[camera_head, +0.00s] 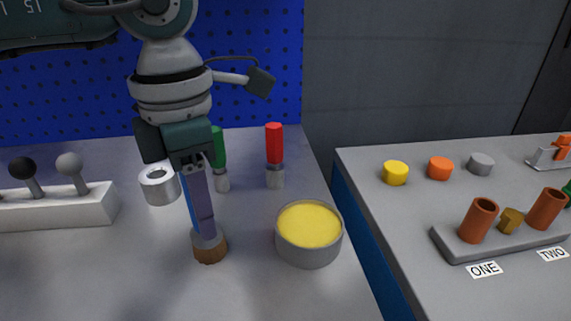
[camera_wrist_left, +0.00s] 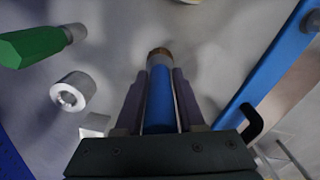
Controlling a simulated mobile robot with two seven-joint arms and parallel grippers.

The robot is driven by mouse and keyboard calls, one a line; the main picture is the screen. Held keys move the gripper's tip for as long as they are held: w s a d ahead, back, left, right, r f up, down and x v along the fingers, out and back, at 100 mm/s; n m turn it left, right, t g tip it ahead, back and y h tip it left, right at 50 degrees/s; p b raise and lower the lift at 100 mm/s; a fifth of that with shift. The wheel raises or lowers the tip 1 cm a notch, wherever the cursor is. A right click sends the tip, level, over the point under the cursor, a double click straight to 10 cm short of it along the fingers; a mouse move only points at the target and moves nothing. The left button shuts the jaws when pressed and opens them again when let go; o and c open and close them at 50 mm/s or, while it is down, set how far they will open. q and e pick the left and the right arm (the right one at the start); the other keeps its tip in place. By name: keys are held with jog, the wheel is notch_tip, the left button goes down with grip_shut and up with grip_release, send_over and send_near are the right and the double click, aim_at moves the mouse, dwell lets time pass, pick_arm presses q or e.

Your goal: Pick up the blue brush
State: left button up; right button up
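The blue brush (camera_head: 191,205) stands upright, handle up, with a grey collar and a brown end at the bottom. My left gripper (camera_head: 204,222) points down over it, and its purple fingers hide most of the handle in the head view. In the left wrist view the blue brush (camera_wrist_left: 160,98) lies between the two fingers (camera_wrist_left: 159,80), which flank the handle closely with no clear gap on either side. The gripper looks shut on it. Whether the brown end touches the table is hard to tell. My right gripper is not in view.
A green brush (camera_head: 218,150) and a red brush (camera_head: 275,145) stand behind. A metal ring (camera_head: 160,185) is left of the fingers; a yellow-filled round dish (camera_head: 309,228) is to the right. A white block with knobs (camera_head: 58,208) is far left. The front of the table is clear.

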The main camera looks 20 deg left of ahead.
pick_arm(q)
grip_shut()
jog(key=shift+r, duration=0.15)
